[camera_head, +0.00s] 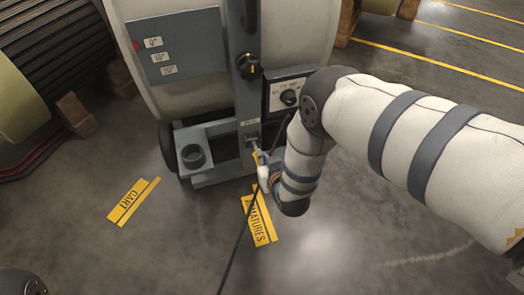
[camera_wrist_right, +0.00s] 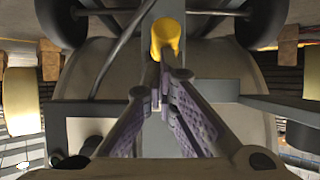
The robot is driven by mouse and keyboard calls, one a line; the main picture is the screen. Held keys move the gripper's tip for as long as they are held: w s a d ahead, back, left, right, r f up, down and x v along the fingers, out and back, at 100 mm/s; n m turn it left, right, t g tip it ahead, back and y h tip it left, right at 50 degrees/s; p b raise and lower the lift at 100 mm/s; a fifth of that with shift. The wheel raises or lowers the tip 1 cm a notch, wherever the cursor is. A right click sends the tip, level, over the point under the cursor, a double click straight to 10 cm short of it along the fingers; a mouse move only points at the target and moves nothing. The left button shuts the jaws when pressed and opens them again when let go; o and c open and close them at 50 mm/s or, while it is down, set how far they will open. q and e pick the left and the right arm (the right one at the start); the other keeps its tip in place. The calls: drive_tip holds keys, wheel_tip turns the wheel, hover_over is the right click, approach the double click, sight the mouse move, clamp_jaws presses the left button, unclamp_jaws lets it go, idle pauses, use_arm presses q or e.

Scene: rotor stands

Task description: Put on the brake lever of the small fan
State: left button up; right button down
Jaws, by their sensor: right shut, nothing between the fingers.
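A rotor stand with a big pale drum (camera_head: 290,35) fills the top of the head view; I cannot tell for sure that it is the small fan. A lever with a yellow rounded end (camera_wrist_right: 166,36) shows in the right wrist view, just beyond my fingertips. I take it for the brake lever. My right gripper (camera_wrist_right: 161,92) is shut and empty, its fingers close under the yellow end; I cannot tell whether they touch it. In the head view the right gripper (camera_head: 259,157) is small, low at the stand's front, partly hidden by my wrist. My left gripper is out of view.
The stand carries a grey-blue panel (camera_head: 178,46) with labels, a black knob (camera_head: 248,67) and a dial box (camera_head: 288,94). A low bracket with a round cup (camera_head: 193,156) juts out left of my gripper. A dark cable crosses the floor.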

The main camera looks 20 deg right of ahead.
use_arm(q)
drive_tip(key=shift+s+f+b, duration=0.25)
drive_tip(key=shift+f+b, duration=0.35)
use_arm(e)
wheel_tip(320, 180, down, 2)
drive_tip(key=shift+s+f+t, duration=0.15)
drive_tip(key=shift+t, duration=0.55)
drive_tip(key=shift+f, duration=0.15)
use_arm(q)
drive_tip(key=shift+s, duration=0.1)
use_arm(e)
drive_tip(key=shift+s, duration=0.1)
